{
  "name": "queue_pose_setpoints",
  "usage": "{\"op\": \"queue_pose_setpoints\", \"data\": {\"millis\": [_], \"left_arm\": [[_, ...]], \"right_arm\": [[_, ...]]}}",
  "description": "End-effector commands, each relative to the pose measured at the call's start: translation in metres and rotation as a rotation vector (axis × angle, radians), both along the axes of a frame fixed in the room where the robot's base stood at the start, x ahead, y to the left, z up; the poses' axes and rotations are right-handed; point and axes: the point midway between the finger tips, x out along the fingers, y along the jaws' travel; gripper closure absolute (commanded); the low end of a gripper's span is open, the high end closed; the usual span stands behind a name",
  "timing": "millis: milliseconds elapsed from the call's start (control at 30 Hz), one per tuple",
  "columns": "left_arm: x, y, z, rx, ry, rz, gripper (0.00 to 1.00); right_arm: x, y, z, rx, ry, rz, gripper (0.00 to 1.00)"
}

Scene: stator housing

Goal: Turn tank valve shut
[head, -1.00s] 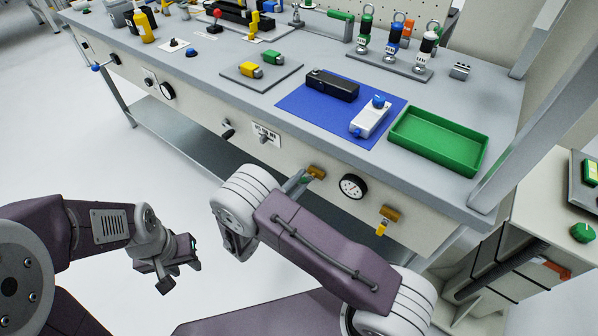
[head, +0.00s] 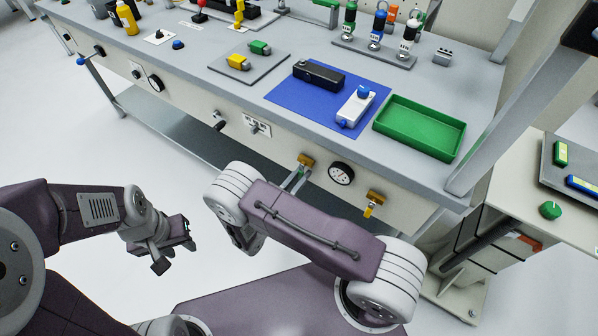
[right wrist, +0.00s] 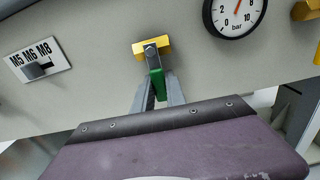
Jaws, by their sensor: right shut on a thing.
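A brass-coloured valve (head: 306,160) is on the front panel of the workbench. The right wrist view shows its yellow body (right wrist: 140,48) with a green lever (right wrist: 157,84) hanging down from it, close to vertical. My right gripper (head: 297,180) is at this valve. In the right wrist view its two fingers (right wrist: 158,92) are shut on the green lever from both sides, hiding its lower end. My left gripper (head: 177,256) is open and empty over the floor, away from the bench. No label on the valve is readable.
A pressure gauge (head: 341,173) and a second brass valve with a yellow lever (head: 369,210) are to the right on the panel. A green tray (head: 420,128) is on the bench.

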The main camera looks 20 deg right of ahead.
Motion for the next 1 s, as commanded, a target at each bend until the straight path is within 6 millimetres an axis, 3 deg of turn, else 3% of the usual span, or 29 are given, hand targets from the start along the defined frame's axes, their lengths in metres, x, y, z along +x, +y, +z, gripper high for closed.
{"op": "queue_pose_setpoints", "data": {"millis": [633,667,733,1000], "left_arm": [[0.0,0.0,0.0028,0.0,0.0,0.0,0.64],[0.0,0.0,0.0028,0.0,0.0,0.0,0.64],[0.0,0.0,0.0028,0.0,0.0,0.0,0.64],[0.0,0.0,0.0029,0.0,0.0,0.0,0.64]], "right_arm": [[-0.0023,-0.0019,-0.0006,-0.031,0.04,-0.001,1.0],[-0.0023,-0.0019,-0.0006,-0.031,0.04,-0.001,0.81],[-0.0023,-0.0019,-0.0006,-0.031,0.039,-0.001,0.62],[-0.002,-0.0014,-0.0002,-0.029,0.037,0.0,0.62]]}}
